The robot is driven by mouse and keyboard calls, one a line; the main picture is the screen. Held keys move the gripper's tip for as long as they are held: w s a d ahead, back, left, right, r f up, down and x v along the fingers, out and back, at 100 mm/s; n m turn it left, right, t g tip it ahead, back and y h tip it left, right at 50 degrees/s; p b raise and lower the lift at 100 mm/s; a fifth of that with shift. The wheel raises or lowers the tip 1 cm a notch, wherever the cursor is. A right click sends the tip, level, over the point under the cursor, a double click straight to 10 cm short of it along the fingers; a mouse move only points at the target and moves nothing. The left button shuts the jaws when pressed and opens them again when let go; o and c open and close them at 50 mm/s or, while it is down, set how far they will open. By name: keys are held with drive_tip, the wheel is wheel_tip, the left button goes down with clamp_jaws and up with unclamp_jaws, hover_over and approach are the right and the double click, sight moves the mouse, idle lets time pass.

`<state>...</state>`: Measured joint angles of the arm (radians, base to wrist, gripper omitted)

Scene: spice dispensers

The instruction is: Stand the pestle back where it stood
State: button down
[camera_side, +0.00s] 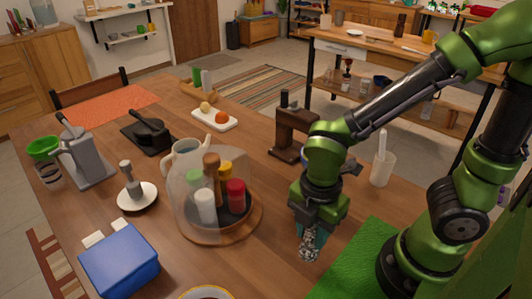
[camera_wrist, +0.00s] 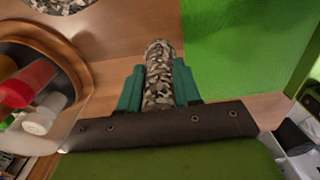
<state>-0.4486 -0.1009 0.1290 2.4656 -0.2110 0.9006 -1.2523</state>
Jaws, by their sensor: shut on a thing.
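The pestle is a speckled grey-and-white stone rod. It shows in the wrist view (camera_wrist: 159,75) between my gripper's teal fingers (camera_wrist: 159,88), which are shut on it. In the side view my gripper (camera_side: 310,228) points down, and the pestle (camera_side: 308,250) sticks out below it, roughly upright, close over the wood beside the green mat. I cannot tell whether its lower end touches the table. A similarly speckled rounded thing (camera_wrist: 60,4) is cut off at the top left of the wrist view; I cannot tell what it is.
A round wooden tray (camera_side: 188,236) with spice bottles under a clear dome stands left of my gripper. A green mat (camera_side: 345,268) lies right of it. A brown wooden stand (camera_side: 285,138) and a white cup (camera_side: 382,170) are behind. A blue box (camera_side: 118,265) stands front left.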

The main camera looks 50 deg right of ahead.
sight(310, 245)
drive_tip(key=shift+f, duration=2.1)
drive_tip(key=shift+f, duration=0.2)
drive_tip(key=c, duration=0.8)
unclamp_jaws()
drive_tip(key=shift+r, duration=0.15)
